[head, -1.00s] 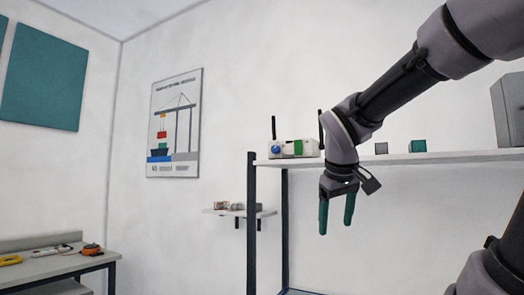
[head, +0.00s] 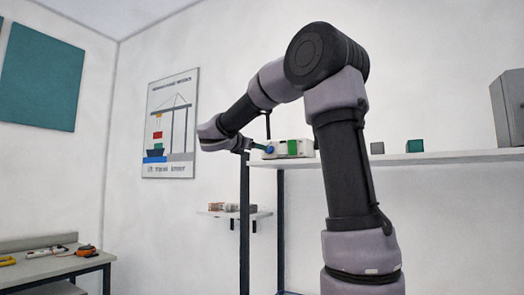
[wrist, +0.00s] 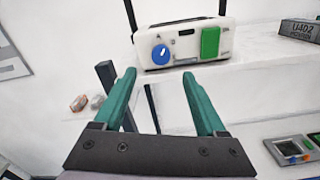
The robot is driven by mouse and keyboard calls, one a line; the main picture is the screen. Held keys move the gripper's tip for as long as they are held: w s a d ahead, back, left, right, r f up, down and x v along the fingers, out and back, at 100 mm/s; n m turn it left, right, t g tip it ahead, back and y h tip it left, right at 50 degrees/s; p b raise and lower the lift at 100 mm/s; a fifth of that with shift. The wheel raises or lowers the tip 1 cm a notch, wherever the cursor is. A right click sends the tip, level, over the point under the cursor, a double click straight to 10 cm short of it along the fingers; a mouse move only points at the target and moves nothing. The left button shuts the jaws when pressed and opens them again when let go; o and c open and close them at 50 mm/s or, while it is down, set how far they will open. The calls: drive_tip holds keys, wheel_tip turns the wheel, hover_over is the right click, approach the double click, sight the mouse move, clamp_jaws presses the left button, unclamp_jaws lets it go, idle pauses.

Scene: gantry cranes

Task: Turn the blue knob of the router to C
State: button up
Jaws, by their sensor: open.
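The router (head: 296,148) is a white box with two dark antennas, standing at the left end of the white shelf. It shows clearly in the wrist view (wrist: 182,45), with a round blue knob (wrist: 161,54) on the left of its front and a green block (wrist: 210,42) on the right. The knob carries a white pointer mark; its letters are too small to read. My gripper (wrist: 160,80) is open and empty, its two teal fingers pointing toward the router just below the knob in the wrist view. In the head view the gripper (head: 264,148) partly hides the knob.
The shelf (head: 410,158) also holds a grey cube (head: 377,148), a teal cube (head: 415,146) and a large grey box (head: 508,108). A small wall shelf (head: 234,214) with items is below left. A bench (head: 60,258) with tools stands at far left.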

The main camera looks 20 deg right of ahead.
sight(269, 149)
drive_tip(key=x, duration=0.9)
drive_tip(key=shift+d, duration=0.25)
drive_tip(key=shift+w, duration=0.1)
clamp_jaws()
